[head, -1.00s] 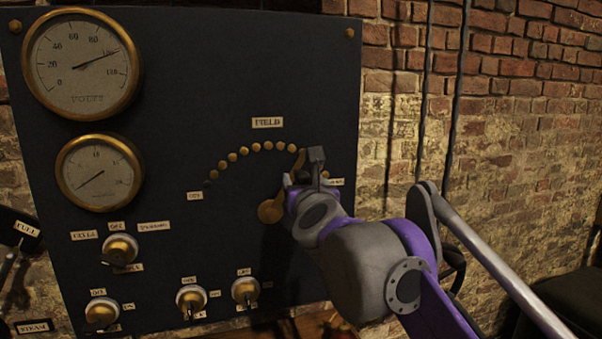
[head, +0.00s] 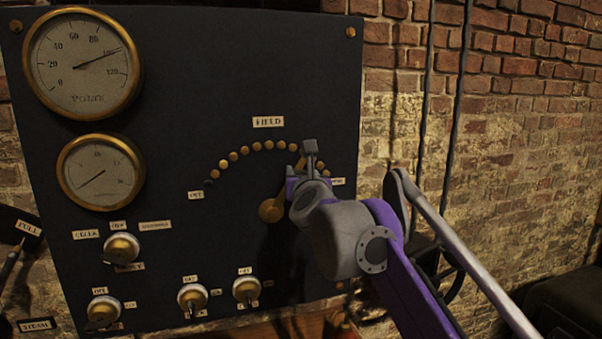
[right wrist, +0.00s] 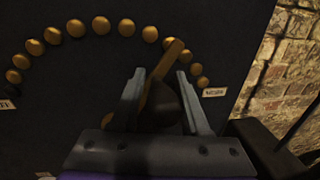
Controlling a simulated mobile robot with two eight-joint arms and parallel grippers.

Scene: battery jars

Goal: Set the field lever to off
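The field lever (head: 272,209) is a brass arm on the dark panel. It slants up and right from its round pivot, below an arc of brass studs (head: 233,156). A small label (head: 195,195) stands at the arc's left end. In the right wrist view the brass lever end (right wrist: 172,52) points at the studs near the right end of the arc. My right gripper (head: 306,158) is at the lever. Its fingers (right wrist: 158,85) stand on both sides of the lever's dark knob (right wrist: 166,105); whether they press on it is unclear. My left gripper is out of view.
Two brass gauges (head: 100,173) are at the panel's left. Several round switches (head: 121,247) sit along its lower part. A FULL lever label (head: 28,228) is at the far left. Brick wall (head: 500,150) lies right of the panel.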

